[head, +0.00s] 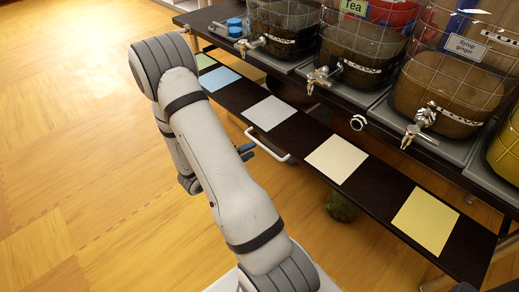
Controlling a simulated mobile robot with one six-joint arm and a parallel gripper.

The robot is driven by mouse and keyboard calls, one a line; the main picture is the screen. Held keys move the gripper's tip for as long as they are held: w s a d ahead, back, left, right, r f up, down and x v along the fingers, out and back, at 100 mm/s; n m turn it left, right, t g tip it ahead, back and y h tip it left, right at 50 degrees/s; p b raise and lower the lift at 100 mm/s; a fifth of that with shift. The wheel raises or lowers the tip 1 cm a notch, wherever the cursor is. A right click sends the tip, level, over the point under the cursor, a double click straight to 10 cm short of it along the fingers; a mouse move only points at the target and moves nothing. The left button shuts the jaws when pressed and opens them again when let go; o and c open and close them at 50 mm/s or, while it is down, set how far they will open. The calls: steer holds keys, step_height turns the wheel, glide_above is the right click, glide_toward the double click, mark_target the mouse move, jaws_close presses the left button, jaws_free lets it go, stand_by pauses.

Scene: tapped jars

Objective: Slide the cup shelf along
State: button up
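The cup shelf (376,181) is a long dark board below the jar taps, running from upper left to lower right. Coloured squares lie along it, among them a blue one (219,79), a grey one (270,113), a cream one (336,159) and a yellow one (425,215). A white bar handle (268,147) shows at its front edge, left of the middle. My gripper (246,151) is mostly hidden behind my arm.
Jars in wire cages, including a syrup ginger jar (449,88), stand above the shelf with metal taps (418,125) jutting over it. Blue lids (234,27) sit at the back left. A green object (341,206) is below the shelf. The wooden floor (70,130) at left is clear.

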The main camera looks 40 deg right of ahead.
mark_target(260, 145)
steer(key=x, duration=0.6)
steer(key=shift+w+d+b, duration=0.1)
steer(key=shift+b, duration=0.25)
jaws_close()
